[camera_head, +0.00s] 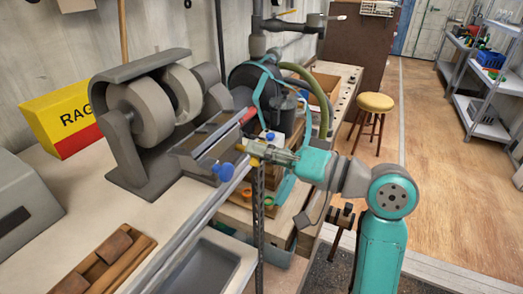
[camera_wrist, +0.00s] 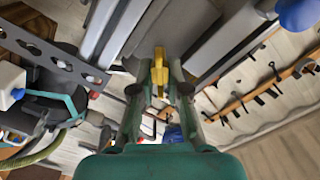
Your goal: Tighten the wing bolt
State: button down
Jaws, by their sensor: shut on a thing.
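The yellow wing bolt (camera_head: 254,151) is beside the grey metal rails at the front edge of the workbench. In the wrist view it is upright in the picture (camera_wrist: 159,72), at the centre between my two fingers. My gripper (camera_head: 268,154) reaches in from the right and is shut on the wing bolt. It also shows in the wrist view (camera_wrist: 158,95), with a finger on each side of the yellow wing. The threaded part of the bolt is hidden, so I cannot tell how far it is screwed in.
A blue knob (camera_head: 223,171) is just left of the bolt. A perforated metal post (camera_head: 258,205) stands below my gripper. A bench grinder (camera_head: 150,110) and a yellow-red box (camera_head: 62,118) are at left. A stool (camera_head: 375,104) stands on open floor behind.

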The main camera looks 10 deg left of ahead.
jog(key=m, duration=0.4)
jog(key=shift+f+m, duration=0.1)
jog(key=shift+m, duration=0.2)
jog(key=shift+w+f+m, duration=0.1)
jog(key=shift+m, duration=1.5)
jog(key=c, duration=1.3)
grip_release()
jog(key=shift+d, duration=0.1)
jog(key=v, duration=1.2)
